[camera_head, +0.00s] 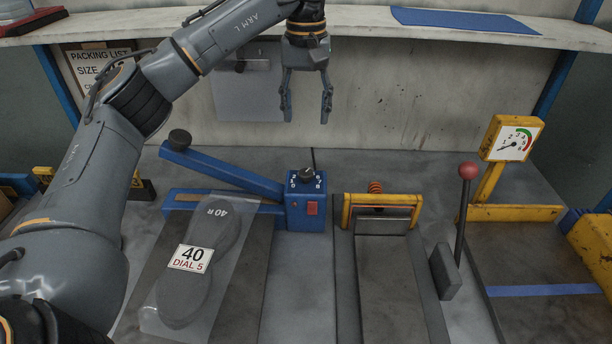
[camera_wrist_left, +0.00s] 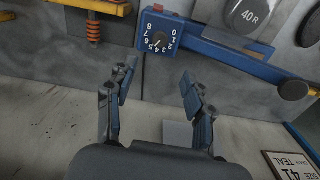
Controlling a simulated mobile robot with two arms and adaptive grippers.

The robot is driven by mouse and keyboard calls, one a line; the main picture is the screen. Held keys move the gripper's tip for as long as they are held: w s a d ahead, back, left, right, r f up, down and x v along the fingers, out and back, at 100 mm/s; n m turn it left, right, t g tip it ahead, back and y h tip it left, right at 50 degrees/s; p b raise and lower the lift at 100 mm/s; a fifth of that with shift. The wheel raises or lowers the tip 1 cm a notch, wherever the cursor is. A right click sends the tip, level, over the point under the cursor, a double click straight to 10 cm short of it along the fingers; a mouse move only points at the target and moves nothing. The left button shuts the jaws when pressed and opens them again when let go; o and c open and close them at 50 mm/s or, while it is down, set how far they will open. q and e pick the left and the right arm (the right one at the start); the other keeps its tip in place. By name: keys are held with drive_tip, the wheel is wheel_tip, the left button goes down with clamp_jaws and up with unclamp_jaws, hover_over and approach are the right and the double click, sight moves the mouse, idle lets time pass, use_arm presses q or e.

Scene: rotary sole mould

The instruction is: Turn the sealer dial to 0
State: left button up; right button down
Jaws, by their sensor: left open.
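The sealer dial (camera_head: 306,174) is a dark round knob on top of the sealer's blue box (camera_head: 304,212), inside a ring of white numbers. It also shows in the left wrist view (camera_wrist_left: 159,41), with numbers 0 to 8 upside down. Its pale mark seems to point near 4 or 5, but is too small to be sure. My left gripper (camera_head: 306,115) points down, open and empty, above and apart from the dial. Both fingers (camera_wrist_left: 158,75) show in the left wrist view, with the dial beyond the gap between them. My right gripper is not in view.
The sealer's blue arm (camera_head: 225,173) with a black knob slants up left of the box. A bagged grey sole (camera_head: 185,290), labelled 40 DIAL 5, lies before it. A red-knobbed lever (camera_head: 462,220) and yellow gauge (camera_head: 511,140) stand right. A shelf (camera_head: 360,20) runs behind.

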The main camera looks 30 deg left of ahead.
sight(306, 172)
use_arm(q)
wheel_tip(306, 172, down, 14)
drive_tip(key=shift+r+b, duration=0.2)
drive_tip(key=shift+b, duration=0.15)
clamp_jaws()
